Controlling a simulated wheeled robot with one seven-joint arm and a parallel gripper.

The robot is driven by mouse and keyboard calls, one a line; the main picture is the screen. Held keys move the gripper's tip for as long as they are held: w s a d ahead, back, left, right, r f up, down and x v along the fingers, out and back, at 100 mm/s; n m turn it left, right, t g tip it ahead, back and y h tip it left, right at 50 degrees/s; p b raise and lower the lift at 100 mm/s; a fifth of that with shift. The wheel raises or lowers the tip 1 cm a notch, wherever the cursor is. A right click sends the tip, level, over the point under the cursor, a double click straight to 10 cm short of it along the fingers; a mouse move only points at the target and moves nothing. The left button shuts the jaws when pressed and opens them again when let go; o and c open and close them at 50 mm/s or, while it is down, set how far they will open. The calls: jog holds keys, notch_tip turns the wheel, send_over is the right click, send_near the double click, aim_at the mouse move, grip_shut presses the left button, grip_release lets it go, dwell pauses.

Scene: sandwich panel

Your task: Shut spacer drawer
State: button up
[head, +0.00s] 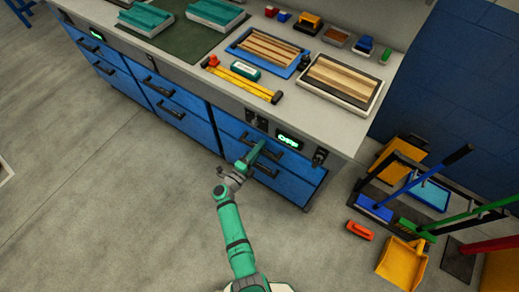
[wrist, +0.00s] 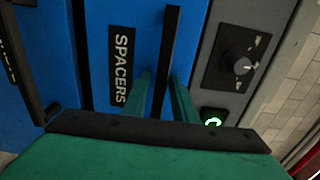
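The spacer drawer (wrist: 140,30) has a blue front with a black "SPACERS" label (wrist: 121,70) and a black bar handle (wrist: 168,60) in the wrist view. In the head view it is the upper drawer (head: 230,128) at the counter's right end, partly hidden by my arm. I cannot tell how far it stands out. My gripper (wrist: 163,100) has its two green fingers apart, one on each side of the handle. Gaps show beside the bar, so it does not look clamped. In the head view my gripper (head: 254,155) is at the drawer front.
A lower blue drawer (head: 288,187) sits beneath. A control panel with a knob (wrist: 240,65) and a lit display (head: 288,140) is above. Trays of strips (head: 335,94) lie on the counter. An orange tool (head: 359,230) and a cleaning rack are at right.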

jog(key=shift+s+a, duration=0.1)
jog(key=shift+s, duration=0.05)
jog(key=v, duration=1)
jog(key=shift+a, duration=0.2)
jog(key=shift+s+a, duration=0.1)
jog(key=shift+s, duration=0.2)
jog(key=s+d+r+n+y, duration=0.2)
jog(key=s+r+n, duration=0.5)
jog(key=s, duration=0.4)
jog(key=s+d+r+n+y, duration=0.3)
jog(key=s+r+n+y, duration=0.1)
jog(key=s+r+n, duration=0.4)
jog(key=s+d+r+n+y, duration=0.3)
jog(key=s+r+n, duration=0.4)
jog(key=s, duration=0.6)
jog(key=shift+s+d+r+n, duration=0.15)
jog(key=shift+s+n, duration=0.15)
jog(key=shift+n, duration=0.8)
